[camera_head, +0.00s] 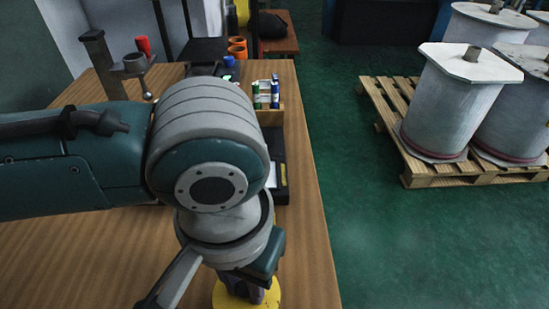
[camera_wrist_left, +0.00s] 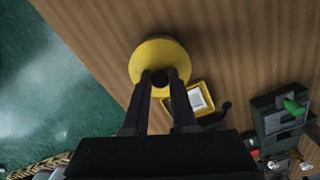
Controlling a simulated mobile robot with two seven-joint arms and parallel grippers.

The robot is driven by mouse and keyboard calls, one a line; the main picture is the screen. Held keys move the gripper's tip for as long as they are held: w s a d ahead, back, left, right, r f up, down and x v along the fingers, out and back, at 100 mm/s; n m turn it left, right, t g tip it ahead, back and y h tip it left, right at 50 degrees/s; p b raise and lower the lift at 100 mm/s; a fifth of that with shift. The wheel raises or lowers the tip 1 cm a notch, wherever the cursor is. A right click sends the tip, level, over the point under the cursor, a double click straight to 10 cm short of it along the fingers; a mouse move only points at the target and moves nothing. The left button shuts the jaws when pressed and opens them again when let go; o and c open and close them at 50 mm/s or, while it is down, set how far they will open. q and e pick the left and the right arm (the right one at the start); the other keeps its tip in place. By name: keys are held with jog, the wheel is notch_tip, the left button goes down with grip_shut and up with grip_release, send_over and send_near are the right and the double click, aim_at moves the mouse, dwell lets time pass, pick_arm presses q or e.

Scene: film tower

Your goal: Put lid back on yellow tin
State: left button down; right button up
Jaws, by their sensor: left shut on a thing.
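A round yellow lid (camera_wrist_left: 150,55) with a dark knob (camera_wrist_left: 160,77) shows in the left wrist view. My left gripper (camera_wrist_left: 163,80) is shut on the lid at its knob. In the head view the yellow round shape (camera_head: 270,300) shows at the bottom edge, partly covered by my left gripper (camera_head: 255,294). I cannot make out the tin's body; whether the lid is on a tin or above the table cannot be told. My right gripper is in neither view.
The wooden table (camera_head: 305,220) has its right edge close by the lid. A yellow-framed item (camera_wrist_left: 198,98) with a white face lies beside the lid. A holder with green and blue items (camera_head: 266,92) stands further back. Pallets with large drums (camera_head: 450,100) stand on the green floor.

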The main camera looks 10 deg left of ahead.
pick_arm(q)
jog(key=shift+f+p, duration=0.15)
jog(key=shift+p, duration=0.15)
dwell(0.9)
jog(key=shift+p, duration=0.4)
dwell(0.3)
jog(key=c, duration=0.6)
grip_release()
jog(key=shift+c, duration=0.2)
jog(key=shift+o, duration=0.4)
jog(key=o, duration=0.4)
